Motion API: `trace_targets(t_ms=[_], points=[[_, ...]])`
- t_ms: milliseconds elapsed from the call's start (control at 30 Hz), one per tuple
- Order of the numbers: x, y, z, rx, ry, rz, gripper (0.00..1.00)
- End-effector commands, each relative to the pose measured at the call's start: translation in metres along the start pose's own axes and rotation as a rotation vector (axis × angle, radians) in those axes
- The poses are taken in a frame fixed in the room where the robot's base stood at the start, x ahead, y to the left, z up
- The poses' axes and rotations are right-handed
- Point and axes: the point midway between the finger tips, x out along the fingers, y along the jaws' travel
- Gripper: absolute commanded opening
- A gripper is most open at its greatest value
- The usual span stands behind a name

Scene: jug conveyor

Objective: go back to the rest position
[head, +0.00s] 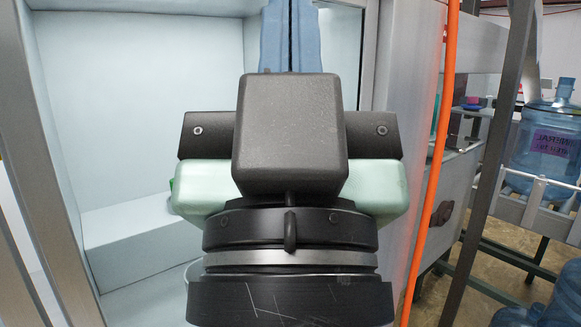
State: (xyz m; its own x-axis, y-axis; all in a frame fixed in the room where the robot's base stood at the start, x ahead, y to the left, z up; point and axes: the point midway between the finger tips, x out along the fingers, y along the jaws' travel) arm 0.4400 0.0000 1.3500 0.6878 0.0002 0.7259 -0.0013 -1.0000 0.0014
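My gripper (290,135) fills the middle of the head view, seen from behind. Its dark housing and pale green sides hide its fingers, so I cannot tell whether it is open or shut or whether it holds anything. It is in front of a pale, box-like bay (140,110) with a metal frame.
A blue upright shape (272,40) with a dark gap shows above my gripper. An orange cable (433,180) runs down to the right, beside a dark slanted post (490,160). A large blue water jug (548,140) stands behind a rail at far right.

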Motion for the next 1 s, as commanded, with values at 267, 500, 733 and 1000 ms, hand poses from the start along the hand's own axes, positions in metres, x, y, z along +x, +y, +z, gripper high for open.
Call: trace_targets(t_ms=[267, 500, 733, 1000], points=[[0.076, 0.000, -0.072, 0.001, 0.000, -0.001, 0.00], [0.119, 0.000, -0.113, 0.002, -0.001, -0.001, 0.00], [0.132, 0.000, -0.125, 0.002, -0.001, -0.002, 0.00], [0.132, 0.000, -0.125, 0.002, -0.001, -0.002, 0.00]])
